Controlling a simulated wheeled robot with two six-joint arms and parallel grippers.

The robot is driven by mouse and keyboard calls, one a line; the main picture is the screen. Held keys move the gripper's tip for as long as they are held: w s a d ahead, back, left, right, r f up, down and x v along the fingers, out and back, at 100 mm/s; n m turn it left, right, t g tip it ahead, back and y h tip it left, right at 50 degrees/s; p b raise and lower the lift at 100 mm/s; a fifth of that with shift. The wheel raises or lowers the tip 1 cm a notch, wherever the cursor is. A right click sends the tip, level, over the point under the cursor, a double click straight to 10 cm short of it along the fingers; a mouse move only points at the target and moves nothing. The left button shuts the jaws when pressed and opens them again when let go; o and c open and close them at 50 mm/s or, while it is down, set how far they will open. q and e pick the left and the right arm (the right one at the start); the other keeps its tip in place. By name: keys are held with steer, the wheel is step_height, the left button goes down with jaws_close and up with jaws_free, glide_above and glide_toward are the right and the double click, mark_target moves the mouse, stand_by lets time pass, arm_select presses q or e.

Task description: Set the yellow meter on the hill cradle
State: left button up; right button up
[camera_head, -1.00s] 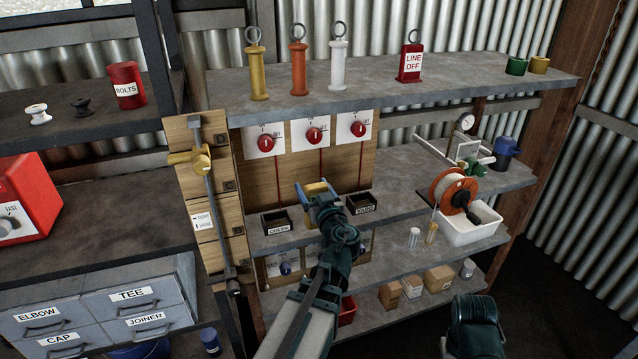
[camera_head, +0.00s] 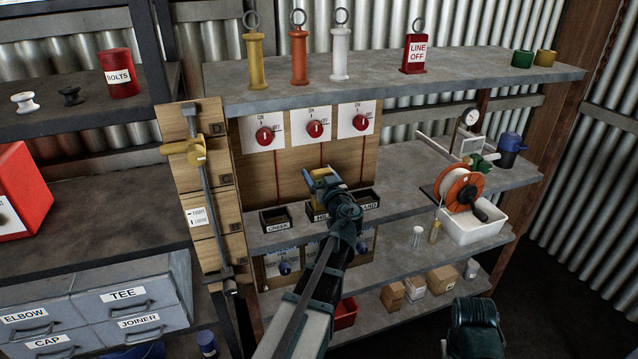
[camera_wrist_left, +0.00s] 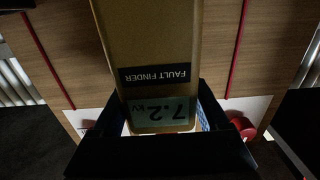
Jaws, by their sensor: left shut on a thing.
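The yellow meter (camera_wrist_left: 150,60) fills the middle of the left wrist view, with upside-down FAULT FINDER lettering and a 7.2 kV display. My left gripper (camera_head: 320,178) is shut on it above the cradle row on the middle shelf. In the head view only a little of the meter's yellow (camera_head: 324,173) shows. The hill cradle (camera_head: 319,217) is a dark tray with a partly readable label, largely hidden behind my left gripper and wrist. The creek cradle (camera_head: 275,215) stands to its left, the yard cradle (camera_head: 370,204) to its right.
A wooden panel with red rotary switches (camera_head: 316,128) rises behind the cradles. A lever board (camera_head: 207,190) stands to the left. The upper shelf (camera_head: 400,75) overhangs. An orange reel (camera_head: 460,190) and white bin (camera_head: 470,228) are to the right.

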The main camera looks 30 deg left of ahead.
arm_select(q)
steer(key=shift+f, duration=0.25)
arm_select(e)
steer(key=shift+f, duration=0.25)
arm_select(q)
steer(key=shift+f, duration=0.2)
steer(key=o, duration=1.4)
steer(key=shift+o, duration=0.2)
arm_select(e)
steer(key=shift+f, duration=0.15)
arm_select(q)
steer(key=shift+r, duration=0.3)
steer(key=v, duration=1.2)
steer(key=shift+f, duration=0.15)
